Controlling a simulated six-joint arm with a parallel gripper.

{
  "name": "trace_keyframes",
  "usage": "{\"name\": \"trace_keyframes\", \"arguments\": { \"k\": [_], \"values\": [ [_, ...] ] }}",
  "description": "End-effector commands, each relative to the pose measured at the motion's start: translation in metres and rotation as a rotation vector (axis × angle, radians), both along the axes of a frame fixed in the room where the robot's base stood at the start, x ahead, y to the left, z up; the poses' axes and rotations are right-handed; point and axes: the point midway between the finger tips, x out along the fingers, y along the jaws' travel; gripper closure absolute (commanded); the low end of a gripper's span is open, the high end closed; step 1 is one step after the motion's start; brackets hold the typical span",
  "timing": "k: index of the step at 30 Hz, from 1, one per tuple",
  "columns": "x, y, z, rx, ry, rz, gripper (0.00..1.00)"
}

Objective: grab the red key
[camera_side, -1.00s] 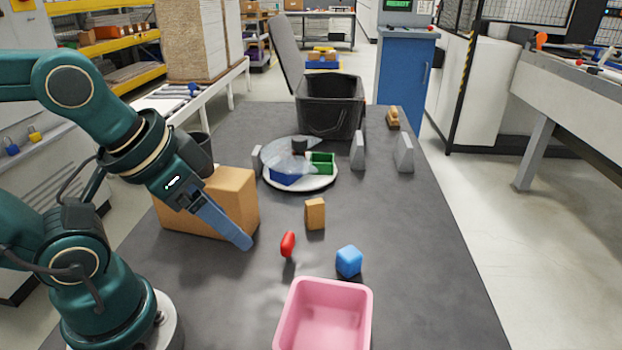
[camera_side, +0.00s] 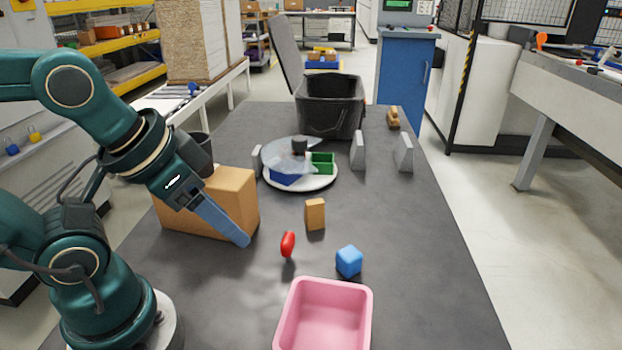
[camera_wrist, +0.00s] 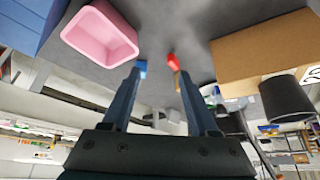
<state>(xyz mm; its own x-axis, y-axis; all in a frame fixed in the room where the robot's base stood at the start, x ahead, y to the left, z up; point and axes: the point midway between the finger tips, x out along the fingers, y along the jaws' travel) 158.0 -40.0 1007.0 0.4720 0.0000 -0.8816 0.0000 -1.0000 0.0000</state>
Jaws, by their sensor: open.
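The red key (camera_side: 288,244) stands upright on the dark table, between the pink tray (camera_side: 322,287) and a small tan block (camera_side: 315,214). My gripper (camera_side: 243,241) is to the left of the key, above the table and apart from it, in front of the large cardboard box. In the wrist view my gripper (camera_wrist: 162,75) has its two fingers spread with nothing between them. The red key (camera_wrist: 173,60) shows there beyond the fingertips, nearer the right finger. Its lower part is hard to make out in that view.
A blue block (camera_side: 349,261) sits right of the key. The large cardboard box (camera_side: 235,197) stands behind my gripper. A round tray with a clear cover (camera_side: 318,184), grey uprights (camera_side: 357,151) and an open black bin (camera_side: 330,110) are farther back. The table's right side is mostly clear.

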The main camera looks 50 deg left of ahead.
Motion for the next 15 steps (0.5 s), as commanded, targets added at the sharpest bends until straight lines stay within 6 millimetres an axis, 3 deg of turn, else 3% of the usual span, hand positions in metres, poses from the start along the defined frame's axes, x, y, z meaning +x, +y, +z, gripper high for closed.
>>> {"name": "trace_keyframes", "arguments": {
  "k": [10,15],
  "values": [
    [0.001,0.000,0.004,0.000,-0.003,0.000,0.40],
    [0.001,0.000,0.028,0.000,-0.007,0.000,0.40]
  ]
}}
